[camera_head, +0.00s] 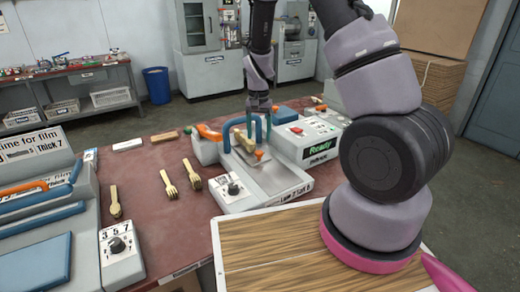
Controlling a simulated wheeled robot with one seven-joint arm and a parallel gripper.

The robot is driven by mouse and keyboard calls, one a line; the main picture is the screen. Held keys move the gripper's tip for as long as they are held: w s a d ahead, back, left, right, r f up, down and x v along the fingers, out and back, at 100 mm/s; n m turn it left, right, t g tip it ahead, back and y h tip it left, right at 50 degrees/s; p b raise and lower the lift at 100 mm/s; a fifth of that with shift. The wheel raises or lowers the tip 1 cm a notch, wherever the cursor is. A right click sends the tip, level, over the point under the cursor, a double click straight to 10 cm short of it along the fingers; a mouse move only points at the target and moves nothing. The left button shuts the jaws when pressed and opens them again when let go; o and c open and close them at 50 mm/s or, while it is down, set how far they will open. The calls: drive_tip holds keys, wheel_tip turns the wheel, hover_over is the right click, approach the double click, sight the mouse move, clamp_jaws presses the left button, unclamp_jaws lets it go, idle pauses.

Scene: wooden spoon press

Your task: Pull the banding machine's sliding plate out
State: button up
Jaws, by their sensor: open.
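The banding machine (238,203) is a white unit on the red-brown table. It has a lit "Ready" panel and a dial at its front. Its sliding plate (277,180) looks like the flat grey metal surface in the middle. A small orange knob (259,154) stands at the plate's back part, beside a yellowish wooden piece (244,141). My gripper (258,122) reaches down from above, over the back of the plate. It is open, and blue curved parts overlap its fingers in the picture. I cannot tell whether a fingertip touches the knob or the plate.
Wooden spoons and forks (168,184) lie on the table (150,220) left of the machine. A second machine (45,220) with blue parts and an orange handle stands at the left. A wood-topped surface (270,250) lies in front. My arm hides part of the right side.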

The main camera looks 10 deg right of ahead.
sight(259, 152)
wheel_tip(259, 152, down, 7)
drive_tip(key=shift+r, duration=0.1)
idle(0.3)
clamp_jaws()
idle(1.3)
